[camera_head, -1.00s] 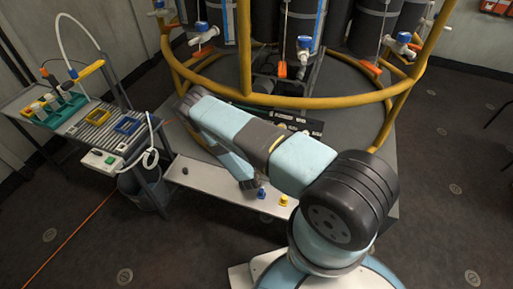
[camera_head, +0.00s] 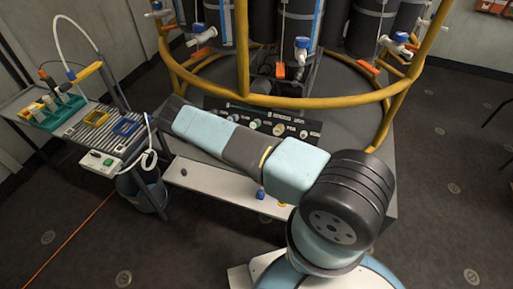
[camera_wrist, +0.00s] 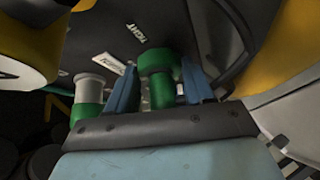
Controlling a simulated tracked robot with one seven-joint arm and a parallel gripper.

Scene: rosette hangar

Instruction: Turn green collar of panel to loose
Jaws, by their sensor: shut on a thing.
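The green collar (camera_wrist: 160,88) stands between the two blue fingers of my gripper (camera_wrist: 160,68) in the wrist view, and the fingers are shut on it. A white label reading TIGHT (camera_wrist: 137,33) lies just beyond it. A second white label (camera_wrist: 109,63) beside it is too blurred to read. The dark panel (camera_head: 309,123) shows behind my arm in the head view, with a row of coloured collars and labels. My gripper is hidden behind my arm there.
A green-and-white fitting (camera_wrist: 88,97) stands left of my fingers in the wrist view. A yellow tube frame (camera_head: 300,102) curves above the panel. A pale shelf (camera_head: 212,183) lies below my arm. A cart (camera_head: 75,125) with racks stands left, beside a bucket (camera_head: 143,190).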

